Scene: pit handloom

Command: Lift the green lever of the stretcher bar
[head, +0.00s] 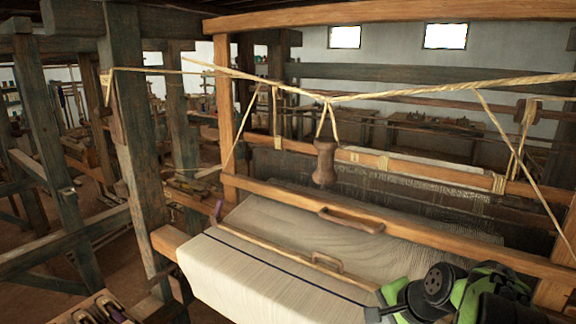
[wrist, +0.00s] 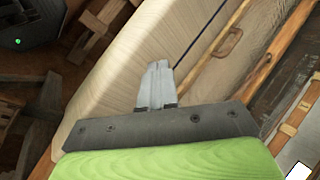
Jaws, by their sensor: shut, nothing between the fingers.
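The stretcher bar (head: 285,246) is a slim wooden bar lying across the pale cloth (head: 250,262). A brown looped lever (head: 327,262) sits on it near its middle; it looks wood-coloured, not green. The bar also shows at the upper right of the wrist view (wrist: 210,62), with its loop (wrist: 229,43). My gripper (wrist: 157,68) is shut and empty, over the cloth and left of the loop in that view. In the head view my arm stands at the bottom right and covers the bar's right end.
The wooden beater beam (head: 420,235), with its own brown handle (head: 350,219), runs behind the stretcher bar. A rope (head: 400,92) is strung above, with cords hanging down and a wooden pulley (head: 324,163). A dark post (head: 140,150) stands at the left.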

